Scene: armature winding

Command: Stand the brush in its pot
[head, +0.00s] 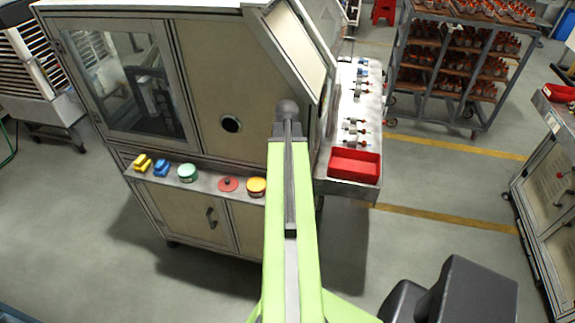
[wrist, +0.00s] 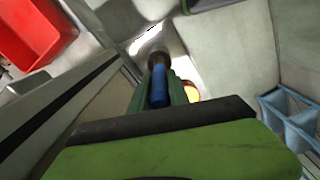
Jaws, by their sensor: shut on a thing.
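In the wrist view my gripper (wrist: 162,72) is shut on a slim thing with a blue handle (wrist: 158,92), which I take for the brush. Its far end is dark and lies over a pale, brightly lit surface; I cannot tell whether it touches. An orange-yellow round thing (wrist: 192,91) shows partly behind the right jaw. In the head view my arm hides the gripper and the brush. I cannot make out the pot for certain in either view.
The machine's front ledge (head: 208,180) holds a yellow block (head: 142,162), a blue block (head: 162,167), a green tin (head: 187,173), a red disc (head: 228,184) and an orange tin (head: 256,187). A red tray (head: 355,165) sits on the side bench. The floor ahead is clear.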

